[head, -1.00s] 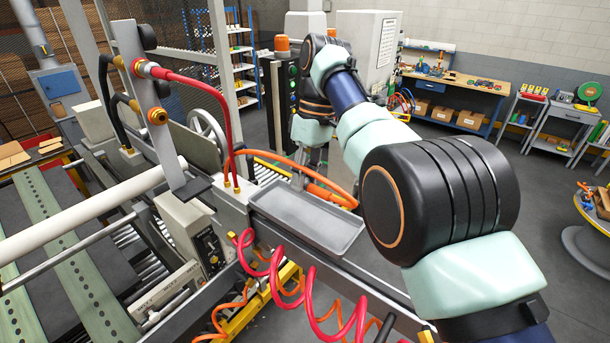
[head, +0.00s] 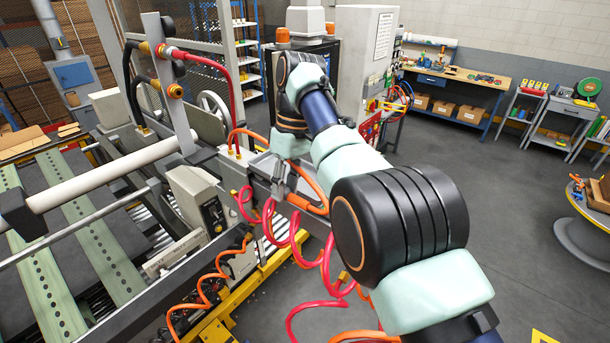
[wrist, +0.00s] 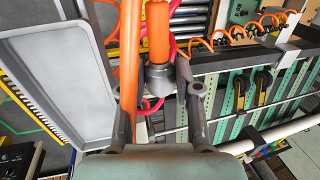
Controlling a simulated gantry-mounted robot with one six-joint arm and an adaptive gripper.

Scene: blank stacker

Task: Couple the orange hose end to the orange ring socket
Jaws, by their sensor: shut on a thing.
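The orange hose end (wrist: 158,32), an orange sleeve with a grey metal collar, is between the fingers of my gripper (wrist: 162,88) in the wrist view. My gripper is shut on it; the fingers partly cover the collar. In the head view my gripper (head: 282,182) points down beside the machine's rail, with the orange sleeve (head: 306,205) sticking out to the right. The orange ring socket (head: 175,91) is on the upright grey post, up and left of my gripper in the picture and apart from it. The socket is not clear in the wrist view.
A red hose (head: 205,61) joins the post above the socket. A grey tray (wrist: 62,85) lies left of my gripper in the wrist view. Coiled red hose (head: 275,230) hangs close to the gripper. A white roller (head: 110,178) and rails fill the left. Open floor lies right.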

